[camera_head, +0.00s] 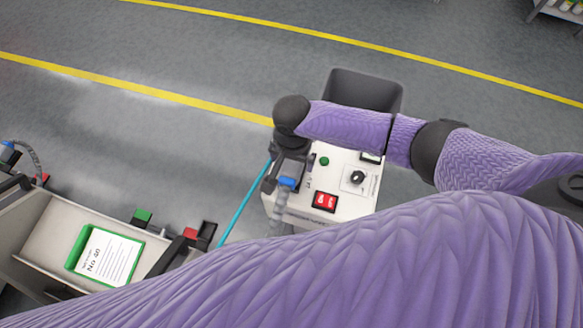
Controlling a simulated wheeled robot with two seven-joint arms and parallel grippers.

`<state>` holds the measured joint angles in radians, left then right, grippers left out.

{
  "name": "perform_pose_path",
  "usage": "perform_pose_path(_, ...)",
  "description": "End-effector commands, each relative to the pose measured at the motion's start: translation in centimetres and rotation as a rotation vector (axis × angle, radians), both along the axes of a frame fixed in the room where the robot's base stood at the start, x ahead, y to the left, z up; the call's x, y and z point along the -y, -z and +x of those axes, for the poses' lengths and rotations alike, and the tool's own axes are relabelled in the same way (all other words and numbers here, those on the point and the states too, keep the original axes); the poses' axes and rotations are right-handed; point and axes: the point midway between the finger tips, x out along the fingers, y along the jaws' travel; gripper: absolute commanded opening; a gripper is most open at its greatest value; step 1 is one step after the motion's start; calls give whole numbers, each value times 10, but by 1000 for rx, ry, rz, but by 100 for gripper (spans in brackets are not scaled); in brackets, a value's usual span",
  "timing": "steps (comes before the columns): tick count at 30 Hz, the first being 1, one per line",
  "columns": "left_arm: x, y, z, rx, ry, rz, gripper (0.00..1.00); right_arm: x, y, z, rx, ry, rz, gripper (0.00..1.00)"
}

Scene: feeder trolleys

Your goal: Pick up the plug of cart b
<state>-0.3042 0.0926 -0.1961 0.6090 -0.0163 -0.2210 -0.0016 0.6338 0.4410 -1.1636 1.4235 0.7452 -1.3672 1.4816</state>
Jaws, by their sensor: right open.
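A blue plug (288,182) with a grey ribbed cable (281,206) below it is at the left side of a white control box (335,178). My right gripper (286,171) points down right at this plug, from the dark wrist at the end of the purple arm. Its jaws are open, and the plug shows at their tips; whether they touch it is too small to tell. No letter marks either as cart b. My left gripper is out of view.
The trolley holds a green-framed card (107,257), with green and red blocks (206,234) at its edge. A teal line (243,203) runs between it and the control box. A dark grey bin (365,88) stands behind the box. Grey floor with yellow lines is free beyond.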

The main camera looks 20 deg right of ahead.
Motion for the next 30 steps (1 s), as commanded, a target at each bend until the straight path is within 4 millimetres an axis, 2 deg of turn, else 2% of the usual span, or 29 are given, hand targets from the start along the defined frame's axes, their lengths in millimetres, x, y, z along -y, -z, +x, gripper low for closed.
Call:
perform_pose_path(1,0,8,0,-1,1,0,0,0,13,-1,-3,0,-2,100)
perform_pose_path(3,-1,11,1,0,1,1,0,0,20,-1,-2,0,-1,100)
perform_pose_path(10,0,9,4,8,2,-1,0,0,19,0,1,-1,1,100)
perform_pose_path(24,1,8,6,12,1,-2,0,0,19,-1,0,-1,0,0)
perform_pose_path(30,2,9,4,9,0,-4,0,0,19,0,1,-1,1,0)
